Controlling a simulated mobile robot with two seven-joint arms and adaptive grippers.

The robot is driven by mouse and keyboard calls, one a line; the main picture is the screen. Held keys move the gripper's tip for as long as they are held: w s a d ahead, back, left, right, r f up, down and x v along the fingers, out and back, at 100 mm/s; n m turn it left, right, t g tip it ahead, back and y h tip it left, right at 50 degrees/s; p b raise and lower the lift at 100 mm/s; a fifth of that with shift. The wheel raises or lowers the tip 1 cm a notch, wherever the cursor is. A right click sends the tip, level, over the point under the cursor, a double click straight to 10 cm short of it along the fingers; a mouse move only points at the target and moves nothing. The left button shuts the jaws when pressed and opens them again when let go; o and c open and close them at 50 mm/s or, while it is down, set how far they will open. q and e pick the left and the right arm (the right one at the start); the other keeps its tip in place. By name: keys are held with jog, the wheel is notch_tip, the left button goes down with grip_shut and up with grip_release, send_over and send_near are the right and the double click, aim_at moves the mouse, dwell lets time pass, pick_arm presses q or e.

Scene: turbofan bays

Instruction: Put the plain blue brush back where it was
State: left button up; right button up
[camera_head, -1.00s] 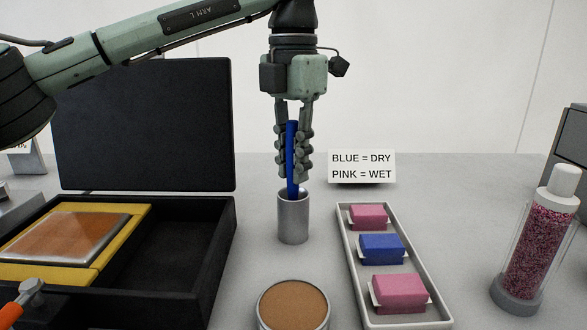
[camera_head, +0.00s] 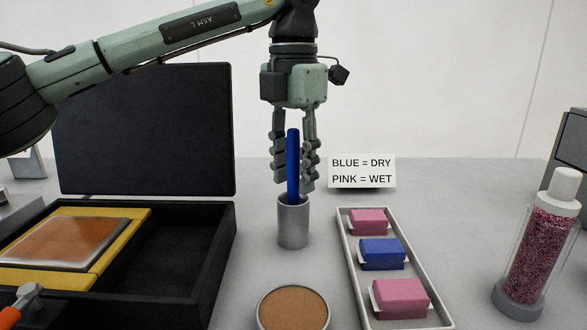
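The plain blue brush (camera_head: 293,165) stands nearly upright with its lower end inside the grey metal cup (camera_head: 293,225). Its blue handle sticks up above the rim; the part inside the cup is hidden. My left gripper (camera_head: 293,180) points straight down over the cup, with its fingers on either side of the handle. The fingers are spread, with a gap showing beside the handle, and their tips are just above the cup rim. My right gripper is not in view.
A white tray (camera_head: 417,322) with pink and blue blocks lies right of the cup. A sign (camera_head: 362,172) stands behind. A tall glitter-filled tube (camera_head: 530,245) is at far right. A round brown-topped tin (camera_head: 293,308) is in front. An open black case (camera_head: 190,290) is at left.

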pick_arm(q)
jog(key=shift+r, duration=0.3)
notch_tip(320, 180, up, 2)
jog(key=shift+r+p, duration=0.1)
jog(key=shift+p, duration=0.7)
notch_tip(320, 180, up, 8)
jog(key=shift+r, duration=0.75)
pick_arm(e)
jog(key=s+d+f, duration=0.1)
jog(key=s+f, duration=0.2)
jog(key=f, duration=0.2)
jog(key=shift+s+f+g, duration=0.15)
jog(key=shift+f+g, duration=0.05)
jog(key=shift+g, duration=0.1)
